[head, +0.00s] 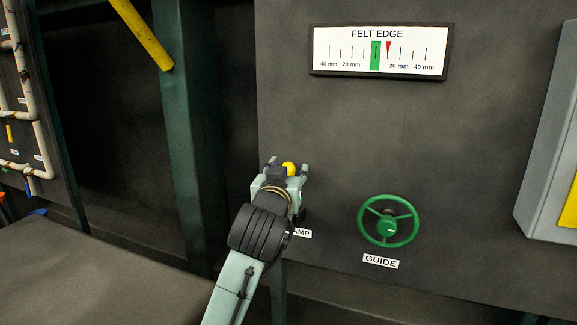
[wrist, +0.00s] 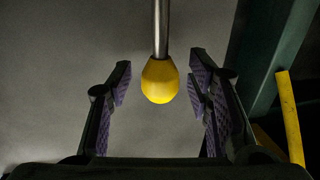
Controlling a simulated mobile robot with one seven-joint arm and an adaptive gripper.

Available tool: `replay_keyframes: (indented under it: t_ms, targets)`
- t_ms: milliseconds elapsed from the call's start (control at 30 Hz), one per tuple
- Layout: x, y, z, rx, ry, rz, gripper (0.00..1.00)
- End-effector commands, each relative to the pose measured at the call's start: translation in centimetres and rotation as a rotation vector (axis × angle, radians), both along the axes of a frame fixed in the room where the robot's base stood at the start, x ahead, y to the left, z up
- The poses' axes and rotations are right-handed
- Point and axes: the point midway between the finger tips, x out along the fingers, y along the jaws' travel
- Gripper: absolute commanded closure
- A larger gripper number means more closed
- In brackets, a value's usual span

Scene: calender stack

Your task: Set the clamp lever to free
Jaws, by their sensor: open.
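The clamp lever shows in the wrist view as a metal rod with a yellow knob (wrist: 159,81) at its lower end. In the head view the yellow knob (head: 290,168) shows at my gripper (head: 287,167), and the rest of the lever is hidden behind my arm. In the wrist view my gripper (wrist: 160,100) is open, with one finger on each side of the knob and a gap on both sides. The clamp label (head: 301,233) is partly covered by my arm, so only its last letters show. I cannot read the lever's set position.
A green guide handwheel (head: 388,221) is right of my gripper, above its guide label (head: 380,262). The felt edge gauge (head: 380,50) is above, its red pointer right of the green band. A green post (head: 187,130) stands left. A grey box (head: 553,140) is at the far right.

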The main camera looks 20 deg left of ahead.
Motion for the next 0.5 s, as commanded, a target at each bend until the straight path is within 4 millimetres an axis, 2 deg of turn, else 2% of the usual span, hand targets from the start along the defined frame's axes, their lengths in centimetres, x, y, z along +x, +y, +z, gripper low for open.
replay_keyframes:
  t_ms: [367, 500]
  targets:
    - [0.57, 0.1, -0.02, 0.0, -0.001, 0.0, 0.54]
    - [0.55, 0.1, -0.02, 0.0, -0.001, 0.0, 0.64]
